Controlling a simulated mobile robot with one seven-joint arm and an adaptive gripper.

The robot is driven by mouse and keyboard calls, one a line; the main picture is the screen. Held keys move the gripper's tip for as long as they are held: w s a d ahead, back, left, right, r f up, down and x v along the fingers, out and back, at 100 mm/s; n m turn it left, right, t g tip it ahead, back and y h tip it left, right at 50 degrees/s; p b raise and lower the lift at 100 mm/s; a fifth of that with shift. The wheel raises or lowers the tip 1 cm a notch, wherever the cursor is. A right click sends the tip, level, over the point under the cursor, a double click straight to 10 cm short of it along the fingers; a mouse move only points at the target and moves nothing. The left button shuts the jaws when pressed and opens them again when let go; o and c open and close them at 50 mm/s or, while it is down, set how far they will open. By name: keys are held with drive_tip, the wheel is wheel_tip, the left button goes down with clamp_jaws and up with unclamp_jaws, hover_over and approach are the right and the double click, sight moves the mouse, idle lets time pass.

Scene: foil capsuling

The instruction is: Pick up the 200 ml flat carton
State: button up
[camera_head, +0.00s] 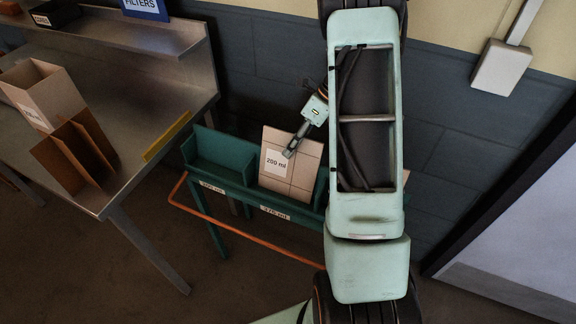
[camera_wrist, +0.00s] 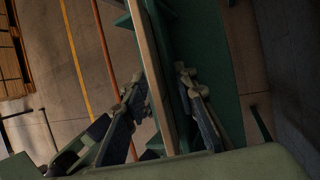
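The flat carton (camera_head: 291,165) is tan with a white "200 ml" label. In the wrist view my gripper (camera_wrist: 160,95) is open, with one finger on each side of a thin tan edge (camera_wrist: 148,60), seemingly the carton's. A dark green panel runs beside that edge. Gaps show between the fingers and the edge; contact farther down is hidden.
The rack's left bin (camera_head: 220,150) looks empty. An orange rail (camera_head: 235,232) runs along the rack's front. A steel bench (camera_head: 150,95) at left holds a tan open box (camera_head: 42,88) and a brown divider (camera_head: 75,150). A wall stands close behind the rack.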

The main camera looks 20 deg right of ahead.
drive_tip(key=shift+c, duration=0.4)
clamp_jaws()
